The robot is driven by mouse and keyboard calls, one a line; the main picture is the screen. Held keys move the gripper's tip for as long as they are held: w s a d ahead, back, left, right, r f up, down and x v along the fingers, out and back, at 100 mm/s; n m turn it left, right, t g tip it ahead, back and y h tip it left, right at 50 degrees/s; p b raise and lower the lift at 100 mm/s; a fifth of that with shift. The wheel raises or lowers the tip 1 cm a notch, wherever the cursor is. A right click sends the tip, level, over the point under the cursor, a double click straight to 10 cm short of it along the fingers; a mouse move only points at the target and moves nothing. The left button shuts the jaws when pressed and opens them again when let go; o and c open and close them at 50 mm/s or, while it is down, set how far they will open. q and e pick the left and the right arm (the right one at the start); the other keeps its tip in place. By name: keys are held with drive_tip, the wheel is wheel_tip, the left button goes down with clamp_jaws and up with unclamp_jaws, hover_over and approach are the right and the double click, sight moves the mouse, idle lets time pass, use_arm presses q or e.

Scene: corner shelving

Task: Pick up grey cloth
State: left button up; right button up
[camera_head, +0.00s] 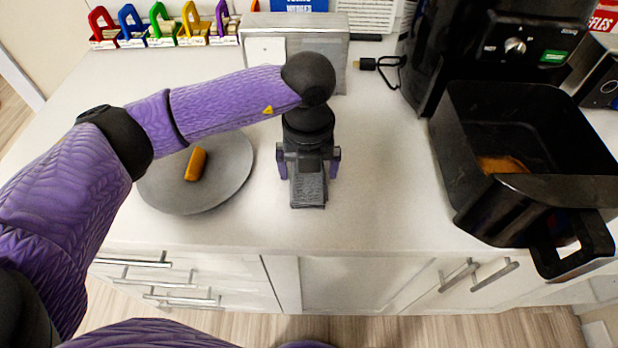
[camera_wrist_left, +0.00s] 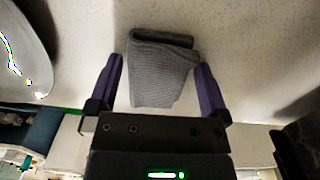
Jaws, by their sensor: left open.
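The grey cloth (camera_head: 308,192) lies folded on the white counter. In the left wrist view the cloth (camera_wrist_left: 160,72) is a ribbed, folded piece between the two purple fingers. My left gripper (camera_head: 308,165) is above the cloth with one finger on either side of it. In the left wrist view my left gripper (camera_wrist_left: 160,80) is open, with a gap visible between the left finger and the cloth; the right finger is very close to the cloth edge. The gripper body hides the far part of the cloth in the head view. My right gripper is not in view.
A grey plate (camera_head: 228,175) with an orange-brown item (camera_head: 196,164) is left of the gripper. A black open air fryer drawer (camera_head: 480,205) stands at right. A metal box (camera_head: 330,75) is behind the arm. The counter's front edge is close to the cloth.

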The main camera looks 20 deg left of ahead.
use_arm(q)
drive_tip(key=c, duration=1)
drive_tip(key=shift+o, duration=0.2)
wheel_tip(320, 180, up, 10)
drive_tip(key=shift+f+p, duration=0.25)
drive_tip(key=shift+p, duration=1)
drive_tip(key=shift+r, duration=0.3)
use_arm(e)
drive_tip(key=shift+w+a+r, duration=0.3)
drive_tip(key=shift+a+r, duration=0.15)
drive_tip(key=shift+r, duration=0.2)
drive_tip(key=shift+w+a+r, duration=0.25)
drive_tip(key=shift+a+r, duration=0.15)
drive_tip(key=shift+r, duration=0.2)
